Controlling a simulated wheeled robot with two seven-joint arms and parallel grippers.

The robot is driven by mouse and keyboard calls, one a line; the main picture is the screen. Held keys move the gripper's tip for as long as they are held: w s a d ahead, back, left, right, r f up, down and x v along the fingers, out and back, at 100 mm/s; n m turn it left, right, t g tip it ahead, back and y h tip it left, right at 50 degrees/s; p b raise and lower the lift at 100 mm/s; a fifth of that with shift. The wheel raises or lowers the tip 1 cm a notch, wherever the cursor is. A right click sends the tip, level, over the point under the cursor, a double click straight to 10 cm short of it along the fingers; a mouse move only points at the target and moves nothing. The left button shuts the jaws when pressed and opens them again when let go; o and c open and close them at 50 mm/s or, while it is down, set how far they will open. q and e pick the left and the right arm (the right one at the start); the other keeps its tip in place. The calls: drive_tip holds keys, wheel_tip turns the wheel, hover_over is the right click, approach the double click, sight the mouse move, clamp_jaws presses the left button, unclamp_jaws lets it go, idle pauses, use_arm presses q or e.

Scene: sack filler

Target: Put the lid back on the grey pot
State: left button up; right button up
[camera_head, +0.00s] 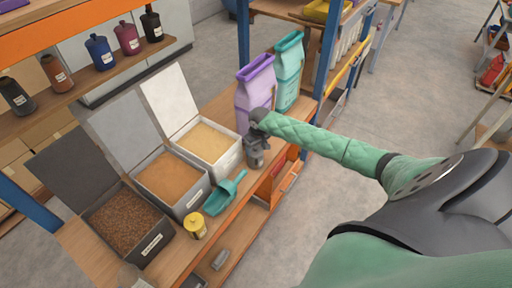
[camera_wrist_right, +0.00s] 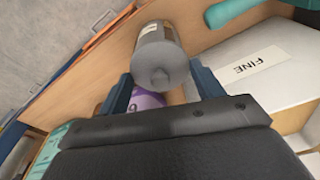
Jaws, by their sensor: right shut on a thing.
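My right gripper (camera_head: 257,148) points down at the front of the shelf, beside the pale bin. In the right wrist view its two fingers (camera_wrist_right: 163,88) flank a grey round lid (camera_wrist_right: 158,56) with a small knob facing the camera, and it is shut on the lid. The grey pot (camera_wrist_right: 153,27), with a pale label, shows just beyond the lid and in line with it. I cannot tell whether the lid is seated or a little above the rim. In the head view the gripper mostly hides both. My left gripper is not in view.
Purple (camera_head: 256,83) and teal (camera_head: 289,70) sacks stand behind the gripper. The pale bin (camera_head: 236,158) reads FINE in the wrist view. Bottles line the upper shelf.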

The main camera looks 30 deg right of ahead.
idle(0.4)
drive_tip(key=o, duration=1.2)
drive_tip(key=shift+r, duration=0.1)
drive_tip(key=shift+r+p, duration=1.15)
drive_tip(key=shift+p, duration=0.05)
drive_tip(key=shift+r+p, duration=0.55)
drive_tip(key=shift+r, duration=1.7)
drive_tip(key=shift+c, duration=0.2)
